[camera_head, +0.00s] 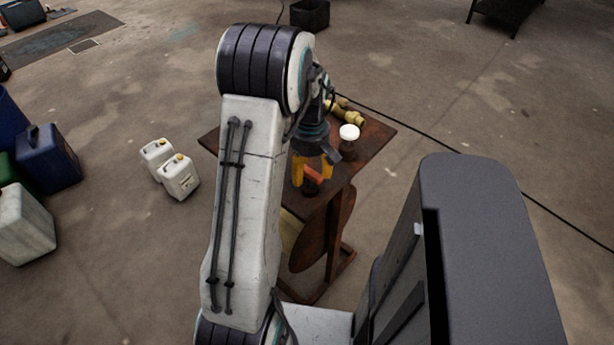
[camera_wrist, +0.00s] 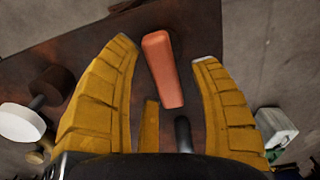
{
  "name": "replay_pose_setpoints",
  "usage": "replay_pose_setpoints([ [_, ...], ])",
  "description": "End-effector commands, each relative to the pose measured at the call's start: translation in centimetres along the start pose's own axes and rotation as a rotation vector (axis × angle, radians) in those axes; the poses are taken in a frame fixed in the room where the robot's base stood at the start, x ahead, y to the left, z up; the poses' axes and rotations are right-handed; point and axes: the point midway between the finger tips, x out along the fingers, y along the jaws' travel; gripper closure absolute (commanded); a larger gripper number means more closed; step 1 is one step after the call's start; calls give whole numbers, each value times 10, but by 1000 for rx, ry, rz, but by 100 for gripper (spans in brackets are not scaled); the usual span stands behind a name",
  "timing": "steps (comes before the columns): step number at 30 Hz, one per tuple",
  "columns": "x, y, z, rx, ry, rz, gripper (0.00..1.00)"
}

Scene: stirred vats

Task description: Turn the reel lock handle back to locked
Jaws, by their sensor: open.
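The reel lock handle is an orange-red bar (camera_wrist: 163,68), seen between the fingers of my gripper (camera_wrist: 165,62) in the wrist view. My gripper is open, with yellow fingers on both sides of the handle and a visible gap to each. In the head view the orange handle (camera_head: 313,175) shows between the yellow fingertips of my gripper (camera_head: 312,172), above the rusty brown table (camera_head: 375,137). A round brown reel disc (camera_head: 318,236) hangs below the table's front edge. The handle's pivot is hard to make out.
A white-capped post (camera_head: 349,132) and brass fittings (camera_head: 350,113) stand on the table, close to my gripper. Two white canisters (camera_head: 180,177) stand on the floor to the left, with blue containers (camera_head: 48,158) farther left. A black cable (camera_head: 480,170) crosses the floor at right.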

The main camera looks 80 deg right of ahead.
Motion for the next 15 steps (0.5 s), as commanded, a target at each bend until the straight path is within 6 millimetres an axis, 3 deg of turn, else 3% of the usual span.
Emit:
replay_pose_setpoints([
  [6, 20, 0, 0, 0, -1, -1, 43],
  [15, 25, 0, 0, 0, 0, 0, 43],
])
